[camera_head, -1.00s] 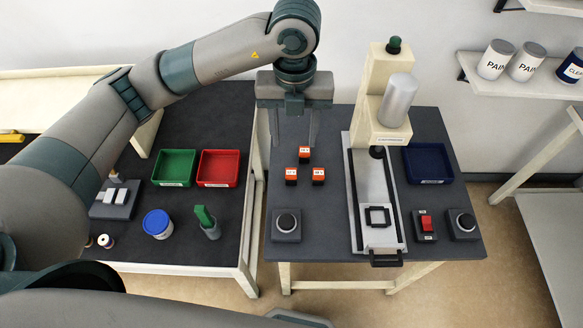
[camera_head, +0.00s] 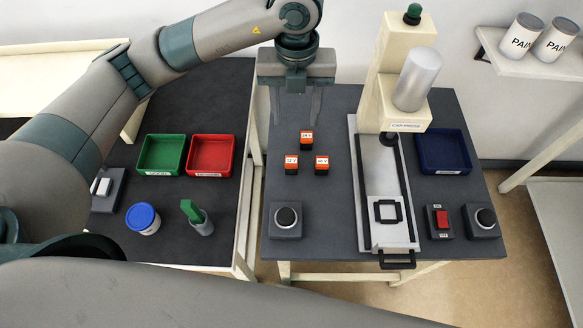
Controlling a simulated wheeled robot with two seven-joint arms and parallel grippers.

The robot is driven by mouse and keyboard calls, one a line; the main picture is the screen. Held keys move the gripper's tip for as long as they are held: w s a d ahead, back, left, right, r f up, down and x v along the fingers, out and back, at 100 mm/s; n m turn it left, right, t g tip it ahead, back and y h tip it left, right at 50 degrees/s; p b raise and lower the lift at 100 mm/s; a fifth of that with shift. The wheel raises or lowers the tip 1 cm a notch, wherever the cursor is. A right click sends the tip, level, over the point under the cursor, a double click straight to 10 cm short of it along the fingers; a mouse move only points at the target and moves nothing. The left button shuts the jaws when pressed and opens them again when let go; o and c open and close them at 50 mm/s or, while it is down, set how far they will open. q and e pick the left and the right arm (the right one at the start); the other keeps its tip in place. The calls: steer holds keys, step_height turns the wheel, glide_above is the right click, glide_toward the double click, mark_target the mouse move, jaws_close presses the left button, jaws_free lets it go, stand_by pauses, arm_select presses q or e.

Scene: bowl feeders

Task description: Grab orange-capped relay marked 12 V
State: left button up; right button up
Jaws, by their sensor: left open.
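Three orange-capped relays with white labels stand on the dark right-hand table: a back one (camera_head: 306,139), a front left one (camera_head: 291,164) and a front right one (camera_head: 321,164). The labels are tiny; the front left one looks like 12 V, but I cannot be sure. My left gripper (camera_head: 296,114) points down above the table, behind the relays in the picture. Its two fingers are apart with nothing between them. My right gripper is not in view.
A press (camera_head: 386,110) with a slide stands right of the relays. A round-knobbed box (camera_head: 286,220) is at the front left, a red switch (camera_head: 441,220) and blue bin (camera_head: 443,152) at the right. Green (camera_head: 161,155) and red (camera_head: 211,156) bins stand on the left table.

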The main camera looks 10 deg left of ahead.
arm_select(q)
steer(key=shift+f+b, duration=1.3)
steer(key=shift+f, duration=0.35)
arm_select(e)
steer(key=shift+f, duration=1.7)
arm_select(q)
steer(key=shift+f, duration=0.1)
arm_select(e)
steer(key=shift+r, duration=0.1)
arm_select(q)
step_height(320, 180, down, 11)
steer(key=p, duration=0.3)
steer(key=shift+f, duration=0.5)
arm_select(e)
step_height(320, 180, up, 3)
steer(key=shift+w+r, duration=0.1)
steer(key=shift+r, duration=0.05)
arm_select(q)
steer(key=shift+a+p, duration=0.1)
steer(key=shift+p, duration=0.2)
